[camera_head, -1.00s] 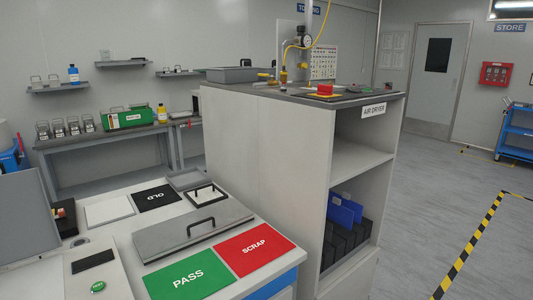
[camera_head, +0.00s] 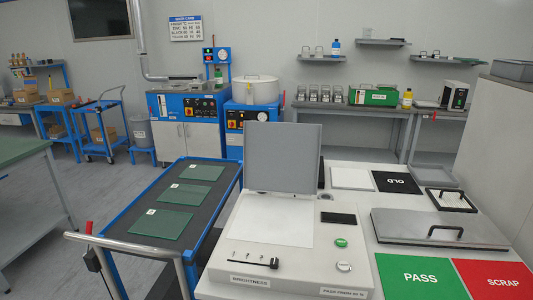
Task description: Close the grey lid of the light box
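The light box (camera_head: 262,258) is a white box on the white table, with a pale square panel (camera_head: 271,220) on top. Its grey lid (camera_head: 283,157) stands open, nearly upright, at the back edge of the box. The front of the box carries a slider strip marked BRIGHTNESS, and its right side has a dark display and two round buttons, one green. Neither of my grippers is in view.
A blue cart (camera_head: 165,258) with green panels stands close on the left.

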